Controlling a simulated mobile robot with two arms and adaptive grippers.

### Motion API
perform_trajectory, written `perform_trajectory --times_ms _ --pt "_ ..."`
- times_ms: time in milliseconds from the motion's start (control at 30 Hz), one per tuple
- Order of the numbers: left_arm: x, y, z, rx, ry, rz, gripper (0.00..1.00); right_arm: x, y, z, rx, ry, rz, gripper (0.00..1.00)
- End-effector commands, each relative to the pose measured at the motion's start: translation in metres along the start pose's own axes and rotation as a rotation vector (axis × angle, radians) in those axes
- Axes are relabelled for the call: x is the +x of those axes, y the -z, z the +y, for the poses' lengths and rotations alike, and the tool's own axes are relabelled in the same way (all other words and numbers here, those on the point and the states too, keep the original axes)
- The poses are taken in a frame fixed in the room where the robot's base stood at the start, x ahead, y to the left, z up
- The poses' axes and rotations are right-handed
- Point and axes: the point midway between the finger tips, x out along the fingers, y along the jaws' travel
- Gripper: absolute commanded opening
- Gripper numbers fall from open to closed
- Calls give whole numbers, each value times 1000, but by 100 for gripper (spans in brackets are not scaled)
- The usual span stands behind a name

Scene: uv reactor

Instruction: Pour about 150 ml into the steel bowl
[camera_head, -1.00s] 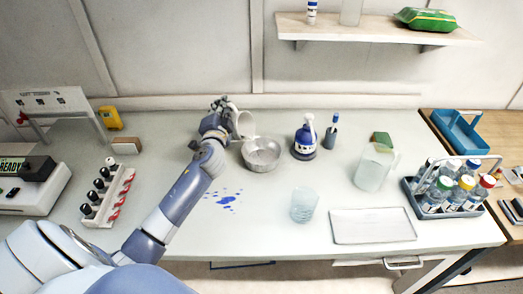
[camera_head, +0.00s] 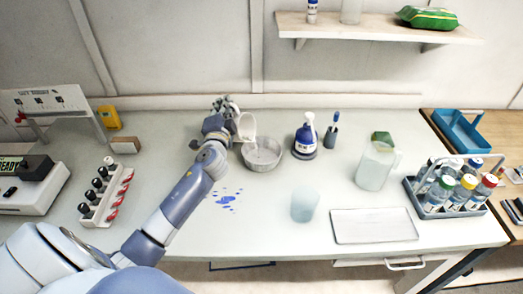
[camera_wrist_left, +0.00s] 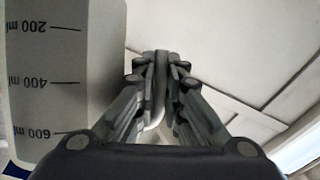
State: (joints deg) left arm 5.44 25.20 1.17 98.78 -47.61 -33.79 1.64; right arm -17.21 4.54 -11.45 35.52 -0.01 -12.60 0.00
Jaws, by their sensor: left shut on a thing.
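The steel bowl (camera_head: 262,155) stands on the bench, left of the blue-and-white bottle. My left gripper (camera_head: 230,112) is just behind and left of the bowl, shut on the handle of a white measuring jug (camera_head: 246,126). The jug is tilted to the right, its mouth over the back left of the bowl. In the left wrist view the gripper (camera_wrist_left: 160,95) is closed on the handle, and the jug wall (camera_wrist_left: 60,80) shows marks for 200, 400 and 600 ml. I cannot make out a stream or the level in the bowl. My right gripper is out of view.
The blue-and-white bottle (camera_head: 305,138) stands close right of the bowl. A translucent cup (camera_head: 305,205), a clear pitcher (camera_head: 374,166), a white tray (camera_head: 374,226) and a bottle rack (camera_head: 447,210) are farther right. Blue spots (camera_head: 228,201) mark the bench in front of the bowl.

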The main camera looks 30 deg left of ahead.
Motion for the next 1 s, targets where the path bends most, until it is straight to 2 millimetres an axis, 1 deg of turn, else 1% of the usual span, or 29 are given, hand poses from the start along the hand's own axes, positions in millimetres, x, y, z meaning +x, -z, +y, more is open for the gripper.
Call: perform_trajectory --times_ms 233,600,1000 --pt "-1 3 0 27 15 8 0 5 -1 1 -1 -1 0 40" --pt "-5 13 0 66 31 17 0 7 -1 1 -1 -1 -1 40" --pt "-5 12 0 67 30 16 0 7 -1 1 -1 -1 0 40"
